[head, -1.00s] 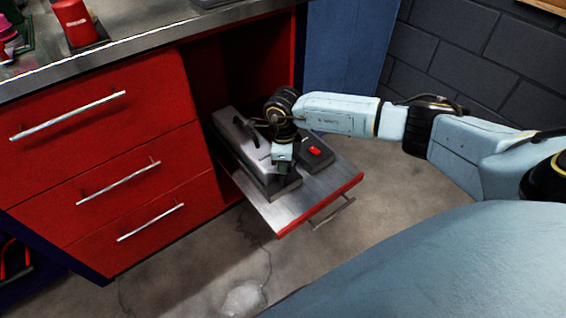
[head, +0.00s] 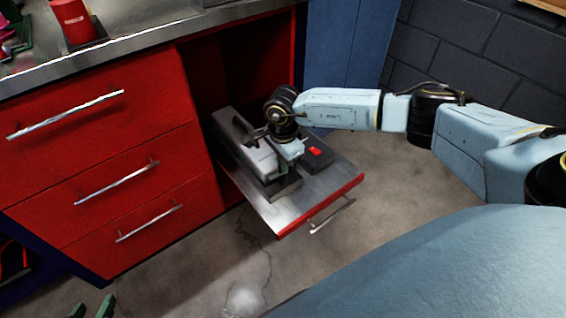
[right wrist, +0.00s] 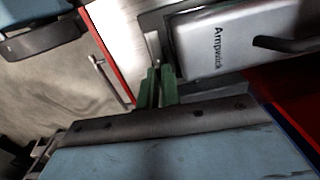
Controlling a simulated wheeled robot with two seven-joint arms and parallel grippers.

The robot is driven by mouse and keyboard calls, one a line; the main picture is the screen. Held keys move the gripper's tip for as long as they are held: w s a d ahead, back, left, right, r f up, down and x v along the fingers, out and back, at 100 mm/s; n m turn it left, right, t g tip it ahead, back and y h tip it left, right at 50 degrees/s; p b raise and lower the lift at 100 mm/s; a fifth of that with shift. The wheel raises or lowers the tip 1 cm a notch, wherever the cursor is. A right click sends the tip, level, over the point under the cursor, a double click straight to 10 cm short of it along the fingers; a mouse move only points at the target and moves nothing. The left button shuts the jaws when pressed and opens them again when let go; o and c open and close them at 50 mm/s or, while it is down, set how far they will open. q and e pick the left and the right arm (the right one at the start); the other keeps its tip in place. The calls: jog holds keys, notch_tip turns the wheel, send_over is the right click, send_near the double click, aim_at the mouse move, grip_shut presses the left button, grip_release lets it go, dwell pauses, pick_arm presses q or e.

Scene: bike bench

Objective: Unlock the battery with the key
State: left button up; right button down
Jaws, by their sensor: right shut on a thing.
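The grey battery (head: 243,145), with a black handle, lies in a dark dock (head: 284,190) on the pulled-out shelf. It also shows in the right wrist view (right wrist: 215,42), lettered "Ampwick". My right gripper (head: 289,165) is at the near end of the battery, beside the dock. In the right wrist view its green fingers (right wrist: 158,85) are close together at the dock's end, shut on the key. The key itself is mostly hidden; a small metal piece shows just beyond the fingertips. My left gripper (head: 92,308) shows only its parted green fingertips at the bottom left edge, empty.
A dark box with a red switch (head: 316,152) sits on the shelf right of the battery. The shelf (head: 268,215) has a red front edge and handle. Red drawers (head: 110,140) stand left, with the bench top (head: 140,38) above. The floor in front is clear.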

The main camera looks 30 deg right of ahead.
pick_arm(q)
jog(key=shift+w+r, duration=0.1)
dwell(0.4)
pick_arm(e)
jog(key=c, duration=1.6)
grip_release()
